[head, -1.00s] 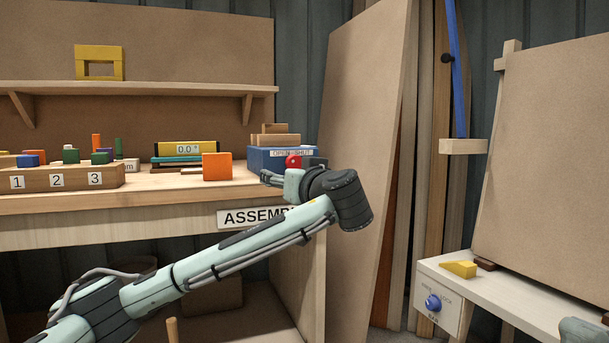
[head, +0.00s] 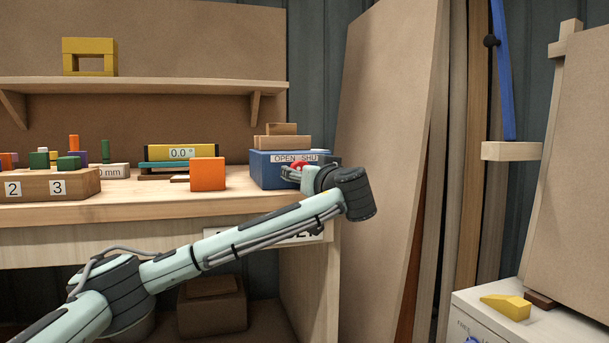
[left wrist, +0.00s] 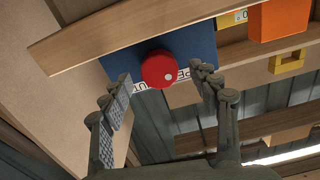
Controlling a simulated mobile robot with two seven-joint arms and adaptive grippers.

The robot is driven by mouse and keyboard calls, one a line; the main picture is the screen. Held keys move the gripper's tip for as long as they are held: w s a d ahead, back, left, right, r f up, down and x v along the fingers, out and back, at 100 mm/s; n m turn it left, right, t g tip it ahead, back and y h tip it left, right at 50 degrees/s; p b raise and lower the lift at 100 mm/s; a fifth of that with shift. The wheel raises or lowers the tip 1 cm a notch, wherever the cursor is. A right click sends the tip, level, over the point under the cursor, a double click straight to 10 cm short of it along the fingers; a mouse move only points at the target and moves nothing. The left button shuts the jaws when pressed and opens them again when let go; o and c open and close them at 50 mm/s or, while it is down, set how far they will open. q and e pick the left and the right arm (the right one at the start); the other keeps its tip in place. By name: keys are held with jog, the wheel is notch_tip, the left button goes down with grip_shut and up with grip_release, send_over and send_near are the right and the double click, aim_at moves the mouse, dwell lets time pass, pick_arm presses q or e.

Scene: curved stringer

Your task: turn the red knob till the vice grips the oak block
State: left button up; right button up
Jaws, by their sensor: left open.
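The blue vice (head: 268,176) stands at the right end of the bench, with an "OPEN SHUT" label on its front. Its red knob (head: 300,164) is partly hidden by my left gripper (head: 292,173). In the left wrist view the whole red knob (left wrist: 159,69) shows on the blue body, a white dot near its lower right edge. My open left fingers (left wrist: 162,92) stand on either side of the knob, with gaps to it. Pale wooden pieces (head: 282,142) sit on top of the vice; I cannot tell which is the oak block or whether it is gripped. My right gripper is not in view.
An orange cube (head: 208,174) stands left of the vice on the bench (head: 130,212). A yellow gauge reading 0.0° (head: 180,152) is behind it. A shelf (head: 190,86) runs above. A tall board (head: 385,150) leans to the right.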

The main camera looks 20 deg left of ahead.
pick_arm(q)
jog(key=shift+x, duration=0.75)
jog(key=c, duration=1.1)
jog(key=shift+c, duration=0.3)
jog(key=shift+w+m, duration=0.1)
jog(key=shift+m, duration=0.2)
